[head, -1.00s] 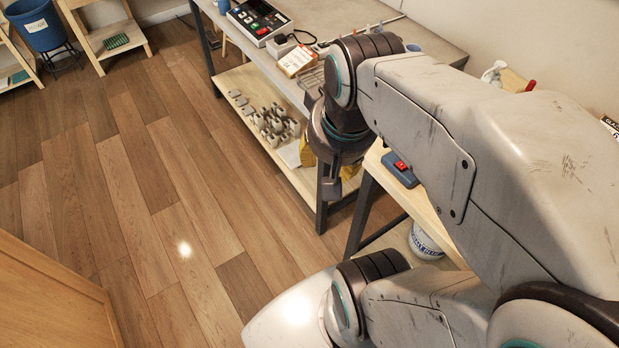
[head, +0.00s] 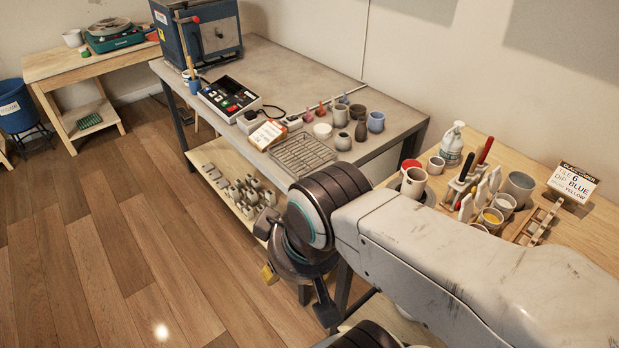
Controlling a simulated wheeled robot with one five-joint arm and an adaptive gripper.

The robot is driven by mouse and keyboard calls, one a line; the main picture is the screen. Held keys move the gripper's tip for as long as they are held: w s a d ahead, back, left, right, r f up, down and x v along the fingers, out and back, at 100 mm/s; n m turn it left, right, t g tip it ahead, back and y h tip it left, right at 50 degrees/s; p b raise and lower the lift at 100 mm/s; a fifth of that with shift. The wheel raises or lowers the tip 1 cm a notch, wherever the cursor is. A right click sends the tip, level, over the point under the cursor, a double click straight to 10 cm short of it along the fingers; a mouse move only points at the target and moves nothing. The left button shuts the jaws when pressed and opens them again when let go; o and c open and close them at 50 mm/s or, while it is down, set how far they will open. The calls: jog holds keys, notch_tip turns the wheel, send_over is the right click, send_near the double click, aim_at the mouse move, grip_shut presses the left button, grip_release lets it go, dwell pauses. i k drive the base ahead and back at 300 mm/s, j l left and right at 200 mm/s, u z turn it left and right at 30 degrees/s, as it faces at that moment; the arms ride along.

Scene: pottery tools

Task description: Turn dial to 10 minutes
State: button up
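A dark finger-like part of my gripper (head: 325,304) points down below the wrist. My gripper is well apart from the control box, nearer to me and lower. The fingers are mostly hidden, so I cannot see whether they are open.
A blue kiln (head: 212,32) stands behind the control box. A card (head: 267,134), a wire rack (head: 303,153) and several cups stand on the same table. A wooden table (head: 439,185) with glaze tools is at the right.

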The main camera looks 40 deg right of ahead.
aim_at(408, 164)
jog(key=z, duration=1.75)
jog(key=i+j+z, duration=0.1)
jog(key=j, duration=0.25)
jog(key=i+j+z, duration=0.1)
jog(key=j, duration=0.25)
jog(key=i+j+z, duration=0.15)
jog(key=j, duration=0.2)
